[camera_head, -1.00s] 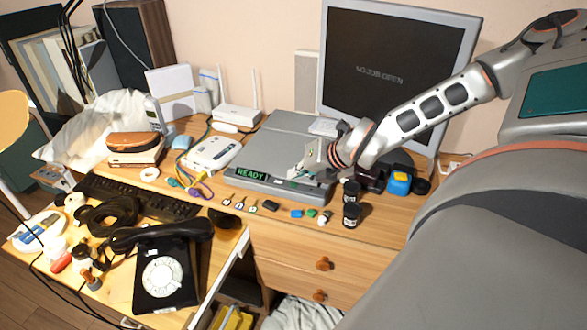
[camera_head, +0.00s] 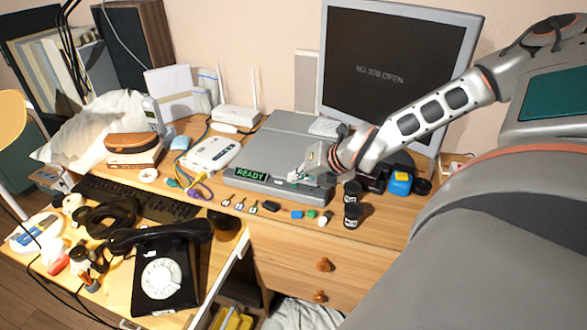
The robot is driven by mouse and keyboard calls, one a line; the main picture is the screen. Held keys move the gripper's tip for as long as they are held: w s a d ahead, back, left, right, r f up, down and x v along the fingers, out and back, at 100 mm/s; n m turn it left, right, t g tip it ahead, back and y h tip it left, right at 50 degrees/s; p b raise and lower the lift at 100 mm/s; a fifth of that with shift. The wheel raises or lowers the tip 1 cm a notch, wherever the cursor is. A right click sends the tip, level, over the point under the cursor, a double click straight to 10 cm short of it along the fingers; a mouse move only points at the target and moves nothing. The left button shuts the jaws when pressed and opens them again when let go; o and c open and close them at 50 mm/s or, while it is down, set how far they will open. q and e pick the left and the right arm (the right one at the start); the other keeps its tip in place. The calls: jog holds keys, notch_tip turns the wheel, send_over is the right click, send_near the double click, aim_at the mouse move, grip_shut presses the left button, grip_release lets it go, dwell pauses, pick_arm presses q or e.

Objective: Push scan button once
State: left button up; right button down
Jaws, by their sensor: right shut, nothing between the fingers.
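A flat grey scanner (camera_head: 282,142) lies on the desk below the monitor. Its front edge carries a small display (camera_head: 251,175) with green letters reading "READY". My right gripper (camera_head: 295,179) is shut and empty, with its tips at the scanner's front edge, right of the display. The scan button is not clear in this view; the gripper covers part of that front strip. I cannot tell whether the tips touch it. My left gripper is not in view.
A monitor (camera_head: 395,75) showing "NO JOB OPEN" stands behind the scanner. Two dark canisters (camera_head: 352,214) and several small coloured pieces (camera_head: 297,214) lie in front. A black dial phone (camera_head: 165,275), keyboard (camera_head: 140,198) and white router (camera_head: 212,152) are to the left.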

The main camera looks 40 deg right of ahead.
aim_at(296, 185)
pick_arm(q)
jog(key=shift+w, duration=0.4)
pick_arm(e)
jog(key=shift+f, duration=0.3)
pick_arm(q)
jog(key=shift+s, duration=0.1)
pick_arm(e)
jog(key=shift+r, duration=0.85)
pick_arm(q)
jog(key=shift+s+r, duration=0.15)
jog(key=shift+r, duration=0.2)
pick_arm(e)
notch_tip(296, 185, up, 2)
jog(key=shift+r+p, duration=0.1)
jog(key=shift+p, duration=0.65)
jog(key=shift+r+p, duration=0.75)
jog(key=shift+r, duration=0.7)
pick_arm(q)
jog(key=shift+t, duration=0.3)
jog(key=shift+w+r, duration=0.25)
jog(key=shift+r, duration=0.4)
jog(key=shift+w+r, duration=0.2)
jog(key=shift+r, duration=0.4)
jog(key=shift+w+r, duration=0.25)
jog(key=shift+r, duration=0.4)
pick_arm(e)
jog(key=shift+f, duration=0.1)
